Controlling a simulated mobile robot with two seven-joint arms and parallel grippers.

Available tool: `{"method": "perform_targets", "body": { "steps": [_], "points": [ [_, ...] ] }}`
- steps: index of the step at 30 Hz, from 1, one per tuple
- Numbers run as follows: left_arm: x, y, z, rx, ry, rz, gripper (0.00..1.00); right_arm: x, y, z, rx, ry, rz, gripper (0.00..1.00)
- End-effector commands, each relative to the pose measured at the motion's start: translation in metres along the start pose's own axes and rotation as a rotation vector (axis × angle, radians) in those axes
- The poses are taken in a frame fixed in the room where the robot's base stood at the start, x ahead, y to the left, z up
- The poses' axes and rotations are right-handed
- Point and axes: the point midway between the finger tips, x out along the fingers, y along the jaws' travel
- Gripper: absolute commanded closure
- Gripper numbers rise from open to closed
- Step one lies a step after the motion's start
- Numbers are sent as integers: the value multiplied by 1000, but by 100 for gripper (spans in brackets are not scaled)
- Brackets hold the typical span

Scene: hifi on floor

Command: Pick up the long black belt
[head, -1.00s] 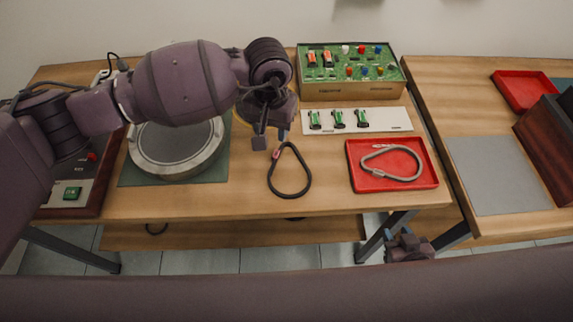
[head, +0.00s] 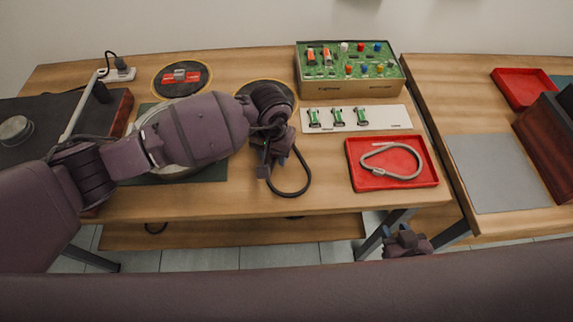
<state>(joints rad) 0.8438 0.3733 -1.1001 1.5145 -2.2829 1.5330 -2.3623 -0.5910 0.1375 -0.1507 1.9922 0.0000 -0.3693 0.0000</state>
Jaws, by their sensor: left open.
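The black belt (head: 307,180) is a thin loop lying on the wooden table near its front edge. Its right and lower parts show; its upper left part is hidden behind my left gripper. My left gripper (head: 273,167) is open, pointing down at the left side of the belt. I cannot tell whether its fingers touch the belt. My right gripper (head: 396,231) is low, in front of the table edge and away from the belt; its jaw opening is too small to judge.
A red tray (head: 432,180) with a grey loop (head: 417,158) stands to the right. Behind are a green circuit board box (head: 348,86) and a white strip (head: 390,118) with several green parts. A round platter on a green mat (head: 215,170) is partly under my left arm.

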Motion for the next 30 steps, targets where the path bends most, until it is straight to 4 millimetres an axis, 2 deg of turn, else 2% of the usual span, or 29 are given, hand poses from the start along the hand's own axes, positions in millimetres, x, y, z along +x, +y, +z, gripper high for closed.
{"method": "perform_targets", "body": {
  "steps": [8,11,17,26,30],
  "points": [
    [4,0,0,1,1,0,56,-2,1,6,-2,-13,1,62],
    [4,0,0,0,1,0,69,-4,2,9,-3,-18,2,62],
    [4,0,0,0,0,0,99,-6,3,12,-5,-23,3,62],
    [3,0,0,0,1,0,100,-4,3,6,-6,-12,2,62],
    [-6,0,-1,1,3,-1,100,-2,2,1,-7,-3,1,62]
  ]
}}
